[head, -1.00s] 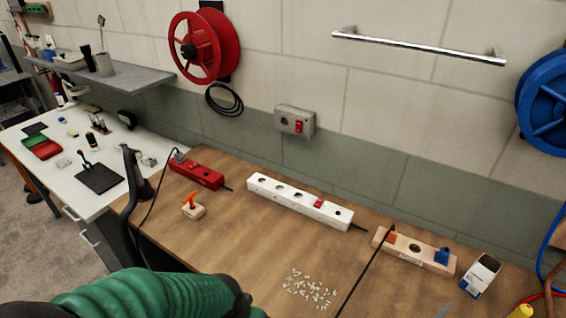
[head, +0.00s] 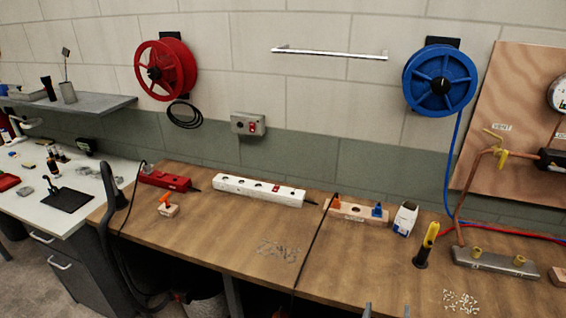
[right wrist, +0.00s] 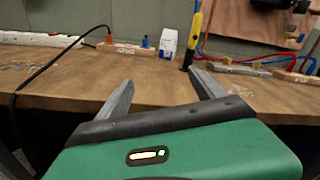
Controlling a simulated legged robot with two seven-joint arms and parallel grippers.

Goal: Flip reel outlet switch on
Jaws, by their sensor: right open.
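A grey outlet box with a red switch (head: 252,127) is fixed to the wall, right of and below the red reel (head: 166,70). Whether the switch is on or off is too small to tell. A black cable hangs coiled under the reel. Only the fingertips of my right gripper (head: 387,310) show at the bottom edge of the head view, well below and right of the box. In the right wrist view, the right gripper (right wrist: 161,80) is open and empty, with its fingers pointing at the bench edge. My left gripper is not in view.
The wooden bench (head: 200,235) carries a red power strip (head: 165,181), a white power strip (head: 258,190), a wooden block with sockets (head: 357,211) and a yellow-black tool (head: 427,245). A metal rail (head: 330,53) and a blue reel (head: 440,80) are on the wall. A black cable crosses the bench.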

